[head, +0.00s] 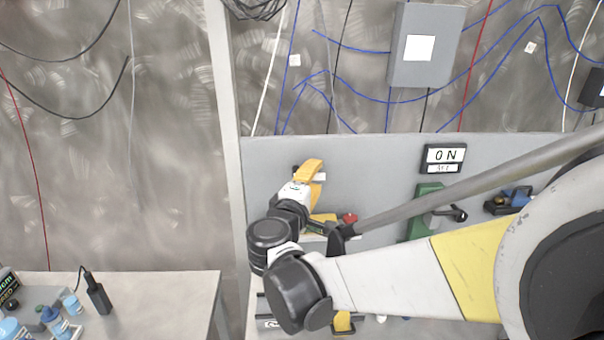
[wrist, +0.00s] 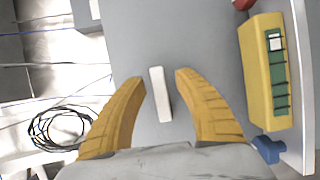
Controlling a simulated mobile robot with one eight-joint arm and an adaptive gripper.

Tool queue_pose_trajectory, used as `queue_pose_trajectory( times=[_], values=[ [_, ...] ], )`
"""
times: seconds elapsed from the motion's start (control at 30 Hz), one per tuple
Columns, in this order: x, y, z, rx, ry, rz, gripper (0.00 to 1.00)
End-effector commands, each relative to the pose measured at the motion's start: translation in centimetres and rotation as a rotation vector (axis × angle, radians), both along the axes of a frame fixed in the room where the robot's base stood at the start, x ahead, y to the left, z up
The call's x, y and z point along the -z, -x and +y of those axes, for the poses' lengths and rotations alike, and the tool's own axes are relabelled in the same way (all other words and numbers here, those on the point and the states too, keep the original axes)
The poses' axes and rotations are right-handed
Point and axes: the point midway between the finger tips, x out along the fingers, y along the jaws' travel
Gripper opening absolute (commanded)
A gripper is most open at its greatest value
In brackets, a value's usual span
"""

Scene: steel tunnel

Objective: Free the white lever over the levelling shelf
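The white lever (wrist: 160,95) is a short white bar on the grey panel (wrist: 205,40). In the wrist view it stands between the two yellow fingers of my gripper (wrist: 160,77), with a gap on each side. My gripper is open, and I see no finger touching the lever. In the head view my gripper (head: 314,178) is up against the panel, and a small white end of the lever (head: 321,177) shows by the fingers. The levelling shelf (wrist: 303,60) is at the right in the wrist view, bearing a yellow block (wrist: 256,85) with a green strip.
A blue knob (wrist: 267,149) is below the yellow block. A red knob (head: 350,218) is close to my arm in the head view. An ON sign (head: 444,155) and a green fixture (head: 425,210) are further right. A bench (head: 160,300) with bottles stands left.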

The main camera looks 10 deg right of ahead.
Motion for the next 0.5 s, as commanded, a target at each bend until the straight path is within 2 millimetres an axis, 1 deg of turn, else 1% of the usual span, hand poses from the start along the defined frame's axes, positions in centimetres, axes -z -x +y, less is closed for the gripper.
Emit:
queue_pose_trajectory(
  times=[0.13,0.23,0.37,0.5],
  values=[
    [0.0,0.2,0.1,-0.001,0.001,0.000,0.38],
    [0.0,1.1,0.6,-0.004,0.001,0.000,0.38],
    [0.0,3.4,1.7,-0.005,0.001,0.000,0.38],
    [-0.1,6.4,3.0,-0.005,0.000,0.000,0.38]
  ],
)
